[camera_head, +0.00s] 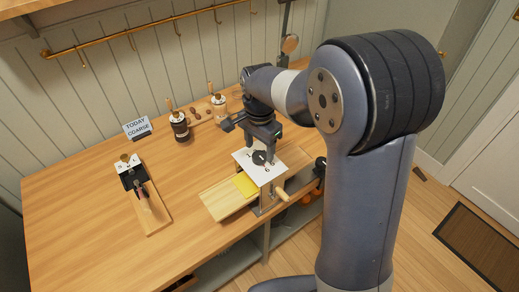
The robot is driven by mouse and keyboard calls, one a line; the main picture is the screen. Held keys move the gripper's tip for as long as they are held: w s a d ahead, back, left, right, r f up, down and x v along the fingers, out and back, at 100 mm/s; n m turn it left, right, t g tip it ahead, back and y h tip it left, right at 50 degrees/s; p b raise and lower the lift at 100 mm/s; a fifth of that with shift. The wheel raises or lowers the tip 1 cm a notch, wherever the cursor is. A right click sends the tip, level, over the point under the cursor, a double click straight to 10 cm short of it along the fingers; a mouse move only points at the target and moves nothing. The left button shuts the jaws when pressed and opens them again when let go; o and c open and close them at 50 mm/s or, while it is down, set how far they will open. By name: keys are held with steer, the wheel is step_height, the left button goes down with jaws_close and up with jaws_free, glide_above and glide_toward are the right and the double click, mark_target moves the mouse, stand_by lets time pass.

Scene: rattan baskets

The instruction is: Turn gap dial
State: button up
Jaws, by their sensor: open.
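A white dial plate (246,157) with printed marks, a "6" readable among them, lies on top of a wooden box-like device (269,203). A black round knob (259,158) sits on this plate; I take it for the gap dial. My gripper (262,146) is open, just above and behind the knob, pointing down. I cannot tell whether its fingers touch the knob. The arm hides part of the device's back. A small sign (137,128) reading "TODAY COARSE" stands at the back left of the table.
The device has a wooden handle (282,194) and a tray with a yellow piece (245,184). A smaller black-and-white device (131,173) stands on a board to the left. Two jars, one dark (180,127) and one pale (219,106), stand behind. The table's middle is clear.

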mark_target(259, 157)
steer(key=shift+f, duration=1.15)
steer(key=c, duration=1)
